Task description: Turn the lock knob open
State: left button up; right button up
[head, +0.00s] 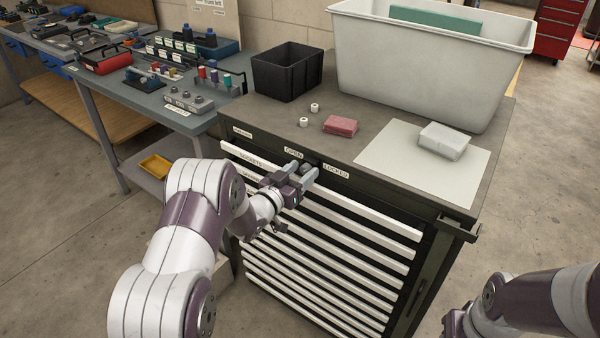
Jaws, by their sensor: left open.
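The dark tool cabinet (265,110) stands in the middle of the head view, with white drawer pulls down its front. Its upper front edge carries an OPEN label (293,152) and a LOCKED label (336,172). My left gripper (303,170) is open, with its fingertips at the cabinet front between these two labels. The lock knob is mostly hidden at the fingertips, so I cannot tell its angle or whether the fingers touch it. My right gripper (455,323) shows only partly at the bottom right, away from the cabinet front.
On the cabinet top are a black bin (287,75), a large grey tub (415,65), a red block (341,125), two small white pieces and a white block (444,140) on a pale sheet (390,158). A workbench (130,110) with tools stands left. A side handle (458,228) juts out right.

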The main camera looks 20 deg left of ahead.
pick_arm(q)
grip_shut()
jog(key=shift+s, duration=0.1)
jog(key=shift+n, duration=0.3)
jog(key=n+p, duration=0.1)
jog(key=n, duration=0.1)
jog(key=shift+a+n, duration=0.1)
jog(key=shift+n, duration=0.3)
jog(key=n+p, duration=0.1)
jog(key=n, duration=0.3)
jog(key=shift+n, duration=0.3)
jog(key=n+p, duration=0.1)
jog(key=n, duration=0.3)
jog(key=shift+a+f, duration=0.1)
jog(key=shift+f+n+p, duration=0.15)
jog(key=shift+n+p, duration=0.55)
jog(key=shift+n, duration=1.2)
